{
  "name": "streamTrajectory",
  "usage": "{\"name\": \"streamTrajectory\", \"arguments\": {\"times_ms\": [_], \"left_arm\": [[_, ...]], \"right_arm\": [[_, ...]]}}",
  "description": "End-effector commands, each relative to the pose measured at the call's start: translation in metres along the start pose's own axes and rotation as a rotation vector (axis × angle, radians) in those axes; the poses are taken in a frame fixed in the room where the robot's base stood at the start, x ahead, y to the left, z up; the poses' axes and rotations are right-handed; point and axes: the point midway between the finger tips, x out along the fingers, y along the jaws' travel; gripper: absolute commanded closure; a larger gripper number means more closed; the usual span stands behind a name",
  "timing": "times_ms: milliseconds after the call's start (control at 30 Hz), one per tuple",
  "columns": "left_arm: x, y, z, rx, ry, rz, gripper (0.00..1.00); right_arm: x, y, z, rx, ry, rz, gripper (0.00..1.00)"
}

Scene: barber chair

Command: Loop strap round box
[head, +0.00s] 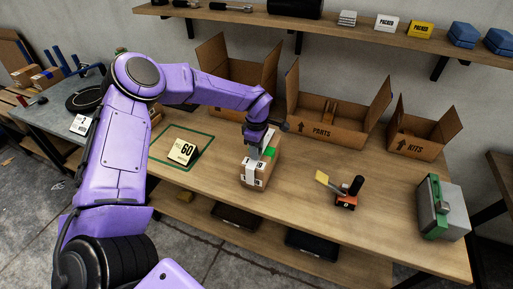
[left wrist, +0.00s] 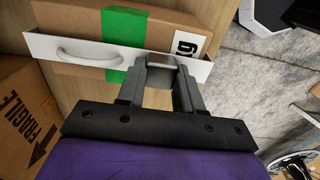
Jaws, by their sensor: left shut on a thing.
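The cardboard box (head: 268,168) stands on the wooden bench in the middle of the head view. In the left wrist view the box (left wrist: 75,20) has a green band and a white label with "kg". A white strip with a curved handle-like loop, seemingly the strap (left wrist: 60,50), lies along the box's near side and sticks out past it. My left gripper (left wrist: 160,66) is shut on this strip, close beside the box. In the head view the left gripper (head: 262,148) is over the box and hides part of it. I cannot tell whether the strip goes round the box.
Open cartons marked PARTS (head: 325,133) and KITS (head: 414,150) stand behind. A tape dispenser (head: 346,200) and a grey-green case (head: 440,208) are to the right. Clear bench lies between box and dispenser.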

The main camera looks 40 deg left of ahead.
Motion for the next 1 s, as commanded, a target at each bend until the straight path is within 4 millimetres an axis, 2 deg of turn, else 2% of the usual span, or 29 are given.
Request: {"name": "streamTrajectory", "arguments": {"times_ms": [100,133,200,467,567,667,900,1000], "left_arm": [[-0.001,0.000,0.000,0.000,0.000,0.000,0.95],[-0.001,0.000,0.000,0.000,0.000,0.000,0.58],[-0.001,0.000,0.000,0.000,0.000,0.000,0.35],[-0.001,0.000,0.000,0.000,0.000,0.000,0.35],[-0.006,0.001,0.000,0.000,-0.001,0.001,0.35],[-0.024,0.001,0.000,-0.001,-0.002,0.005,0.35],[-0.080,0.001,0.000,-0.001,-0.002,0.004,0.35],[-0.096,0.001,0.000,-0.001,0.001,0.001,0.35]], "right_arm": [[0.000,0.000,0.000,0.000,0.000,0.000,0.57],[0.000,0.000,0.000,0.000,0.000,0.000,0.57],[0.000,0.000,0.000,0.000,0.000,0.000,0.57],[0.000,0.000,0.000,0.000,0.000,0.000,0.57],[0.002,0.000,0.001,0.000,0.000,0.000,0.57],[0.006,-0.001,0.002,0.000,0.000,0.000,0.57],[0.015,-0.001,0.006,0.000,0.000,0.000,0.57],[0.016,-0.001,0.007,0.000,0.000,0.000,0.57]]}}
